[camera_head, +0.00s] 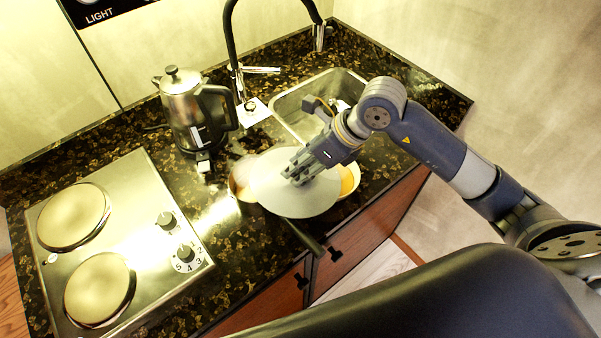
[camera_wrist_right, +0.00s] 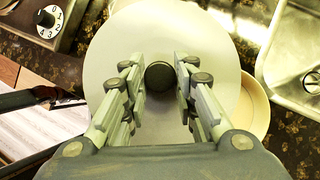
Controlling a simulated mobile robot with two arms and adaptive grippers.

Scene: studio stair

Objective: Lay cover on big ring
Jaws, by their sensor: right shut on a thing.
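The cover (camera_head: 305,204) is a pale round disc with a dark knob (camera_wrist_right: 159,75). My right gripper (camera_head: 297,172) is shut on the knob; in the wrist view its fingers (camera_wrist_right: 160,84) stand on either side of it. The cover hangs over the counter in front of the sink and partly hides a pan and a bowl; the gap beneath it is hard to judge. Two round rings sit on the steel hob at the left, a back ring (camera_head: 73,216) and a front ring (camera_head: 100,289), both bare. Which is bigger is hard to tell. My left gripper is out of view.
A pan with a dark handle (camera_head: 304,237) and a pale bowl (camera_head: 349,180) with something orange lie partly under the cover. A steel kettle (camera_head: 184,110) stands behind, between hob and sink (camera_head: 293,103). A black tap (camera_head: 230,40) rises at the back. Hob knobs (camera_head: 184,254) stick up.

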